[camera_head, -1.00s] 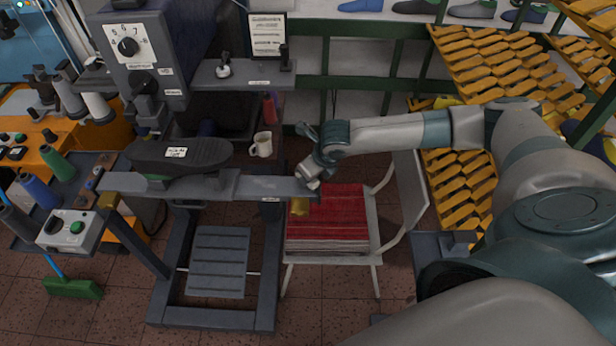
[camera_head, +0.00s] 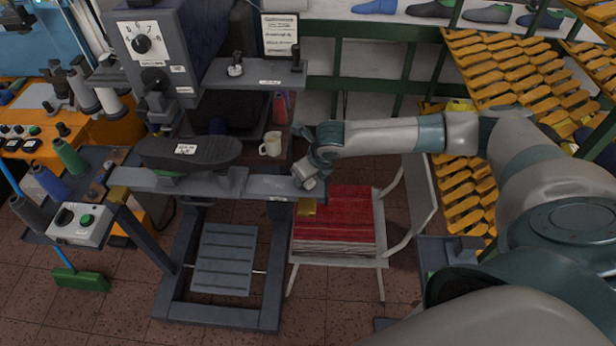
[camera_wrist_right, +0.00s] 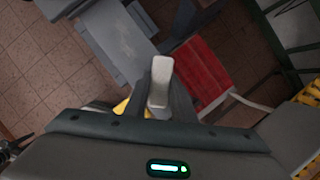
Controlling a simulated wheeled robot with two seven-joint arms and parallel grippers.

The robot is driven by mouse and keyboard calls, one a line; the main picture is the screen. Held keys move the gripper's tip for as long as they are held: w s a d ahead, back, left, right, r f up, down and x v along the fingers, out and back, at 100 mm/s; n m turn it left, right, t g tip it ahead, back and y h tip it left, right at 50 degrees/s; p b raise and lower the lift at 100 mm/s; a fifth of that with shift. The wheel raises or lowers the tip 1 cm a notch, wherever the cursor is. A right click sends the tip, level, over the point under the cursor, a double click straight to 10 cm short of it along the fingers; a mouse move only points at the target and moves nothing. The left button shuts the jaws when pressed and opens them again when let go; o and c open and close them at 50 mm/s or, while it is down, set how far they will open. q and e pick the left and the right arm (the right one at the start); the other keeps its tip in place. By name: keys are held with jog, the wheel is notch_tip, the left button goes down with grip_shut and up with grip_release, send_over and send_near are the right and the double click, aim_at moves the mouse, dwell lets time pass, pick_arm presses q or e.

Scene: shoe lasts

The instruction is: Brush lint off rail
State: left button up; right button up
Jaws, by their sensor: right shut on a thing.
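The rail is most likely the long grey bar (camera_head: 262,186) across the front of the machine; no lint can be made out on it. My right gripper (camera_head: 305,179) is at the right end of this bar, pointing down to the left. In the right wrist view my right gripper (camera_wrist_right: 162,103) is shut on a pale, rounded, oblong thing (camera_wrist_right: 161,76), probably the brush. Whether it touches the bar I cannot tell. My left gripper is not in view.
A dark shoe-shaped piece (camera_head: 190,153) sits on the bar, with a white mug (camera_head: 271,144) behind. A chair with a red striped seat (camera_head: 335,213) stands right of the machine. A control box (camera_head: 82,223) is at left. Yellow racks (camera_head: 475,70) stand at right.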

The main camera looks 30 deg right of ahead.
aim_at(278, 182)
jog(key=shift+w+a, duration=0.45)
jog(key=shift+a, duration=0.15)
jog(key=shift+w+a, duration=0.4)
jog(key=shift+a, duration=0.2)
jog(key=shift+w+a+f, duration=0.1)
jog(key=shift+w+a, duration=0.35)
jog(key=shift+a, duration=0.25)
jog(key=shift+w+a, duration=0.4)
jog(key=shift+a, duration=0.25)
jog(key=shift+a, duration=0.1)
jog(key=shift+w+a, duration=0.2)
jog(key=shift+a, duration=0.2)
jog(key=shift+w+a, duration=0.8)
jog(key=shift+a, duration=0.15)
jog(key=shift+w+a, duration=0.5)
jog(key=shift+a, duration=0.2)
jog(key=shift+w+a, duration=0.5)
jog(key=shift+a, duration=0.15)
